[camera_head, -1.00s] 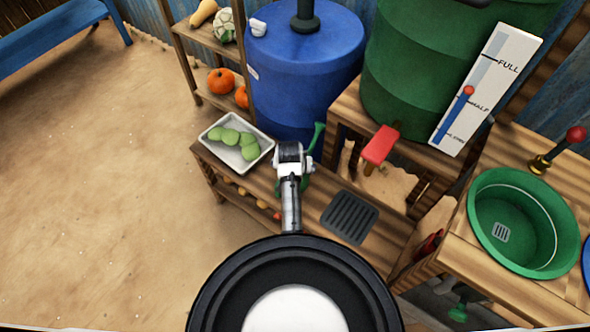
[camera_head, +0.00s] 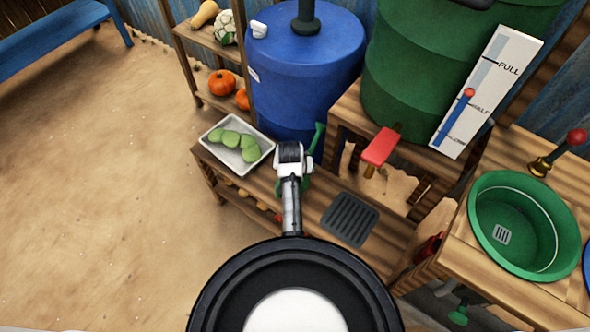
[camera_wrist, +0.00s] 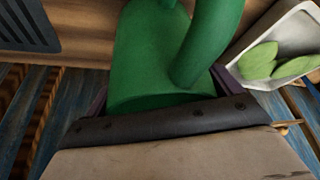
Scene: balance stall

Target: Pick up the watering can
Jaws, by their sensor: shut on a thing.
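The green watering can fills the middle of the wrist view (camera_wrist: 150,70), with its curved handle (camera_wrist: 212,40) rising at the right. In the head view only its green spout (camera_head: 317,138) and a bit of its body show behind my gripper (camera_head: 292,165); my arm hides the rest. My gripper is shut on the can, its dark jaws (camera_wrist: 160,112) on either side of the green body. The can is at the wooden bench; whether it touches the bench top cannot be told.
A white tray of green vegetables (camera_head: 262,152) sits left of the can, and a dark slatted grate (camera_head: 350,220) lies to its right. A blue barrel (camera_head: 300,80) stands behind. A red-handled tap (camera_head: 380,147) and green barrel (camera_head: 420,80) are at the right, beyond them a green basin (camera_head: 484,225).

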